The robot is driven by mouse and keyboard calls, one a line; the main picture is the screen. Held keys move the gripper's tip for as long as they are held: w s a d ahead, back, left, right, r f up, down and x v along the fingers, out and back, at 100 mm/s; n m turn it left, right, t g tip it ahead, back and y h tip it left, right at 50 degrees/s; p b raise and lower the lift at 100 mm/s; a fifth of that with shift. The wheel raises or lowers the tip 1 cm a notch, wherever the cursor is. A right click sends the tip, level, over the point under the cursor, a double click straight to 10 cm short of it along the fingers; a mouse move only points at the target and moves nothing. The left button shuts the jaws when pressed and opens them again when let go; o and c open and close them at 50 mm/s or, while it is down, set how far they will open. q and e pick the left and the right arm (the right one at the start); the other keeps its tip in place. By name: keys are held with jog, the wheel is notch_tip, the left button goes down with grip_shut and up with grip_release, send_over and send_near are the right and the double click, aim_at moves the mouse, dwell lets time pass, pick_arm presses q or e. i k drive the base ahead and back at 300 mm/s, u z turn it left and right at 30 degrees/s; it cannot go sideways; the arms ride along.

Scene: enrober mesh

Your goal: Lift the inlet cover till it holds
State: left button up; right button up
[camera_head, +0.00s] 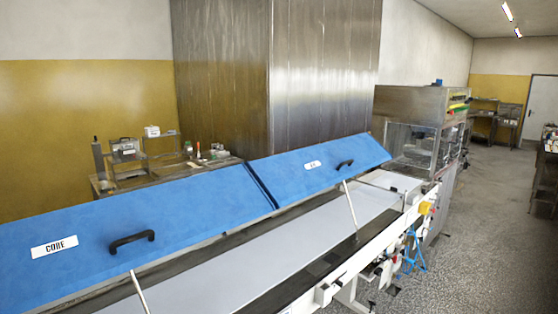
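Two blue covers stand tilted up along a long machine. The nearer cover (75,260) carries a white label reading "CORE" and a black handle (131,242). The farther cover (290,178) has a small white label that is too small to read and a black handle (345,164). A thin light rod (350,208) stands under the farther cover, and another rod (140,293) stands under the nearer one. Neither label legibly says inlet, so I cannot tell which cover that is. Neither of my grippers shows in the head view.
A pale belt (250,252) runs beneath the covers. A steel cabinet with clear panels (412,140) stands at the machine's far end. A cluttered bench (165,172) is behind on the left. Open speckled floor (480,240) lies to the right.

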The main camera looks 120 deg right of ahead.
aim_at(291, 179)
jog(key=z, duration=4.3)
